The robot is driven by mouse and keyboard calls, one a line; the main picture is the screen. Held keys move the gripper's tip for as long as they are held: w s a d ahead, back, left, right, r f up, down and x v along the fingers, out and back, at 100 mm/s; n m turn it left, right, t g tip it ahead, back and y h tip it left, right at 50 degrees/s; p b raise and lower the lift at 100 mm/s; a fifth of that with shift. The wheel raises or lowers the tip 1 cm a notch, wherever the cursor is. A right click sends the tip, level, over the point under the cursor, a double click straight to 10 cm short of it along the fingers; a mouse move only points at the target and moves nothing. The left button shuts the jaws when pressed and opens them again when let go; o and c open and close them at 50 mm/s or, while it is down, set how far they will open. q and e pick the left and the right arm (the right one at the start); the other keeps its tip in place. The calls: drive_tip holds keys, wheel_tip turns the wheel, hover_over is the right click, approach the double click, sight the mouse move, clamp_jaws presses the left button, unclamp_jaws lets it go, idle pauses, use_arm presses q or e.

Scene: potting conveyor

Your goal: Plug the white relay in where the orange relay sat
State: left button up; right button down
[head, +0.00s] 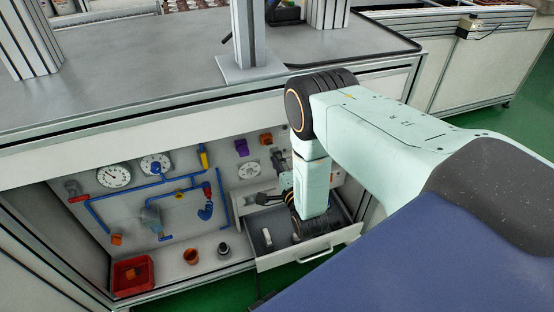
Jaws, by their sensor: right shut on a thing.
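My right gripper (264,198) is small and dark, in front of the back panel (225,172), above the open drawer. Its fingers point left and are shut on a small pale thing, which I take for the white relay; its outline is hard to make out against the pale panel. An orange block, which looks like the orange relay (133,272), lies in the red bin (118,284) at the lower left. A purple relay (241,147) and an orange-brown one (266,139) sit high on the panel. The socket is not clear to see. My left gripper is out of view.
The drawer (292,262) stands open, with a small white piece (267,238) inside. An orange pot (191,257) and a dark cylinder (224,249) stand on the cabinet floor. Blue pipes and gauges (114,176) fill the panel's left. The worktop (150,75) overhangs the cabinet.

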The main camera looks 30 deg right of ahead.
drive_tip(key=shift+b+x, duration=0.75)
drive_tip(key=shift+x, duration=0.6)
drive_tip(key=c, duration=1.1)
unclamp_jaws()
drive_tip(key=shift+c, duration=0.2)
drive_tip(key=v, duration=1.2)
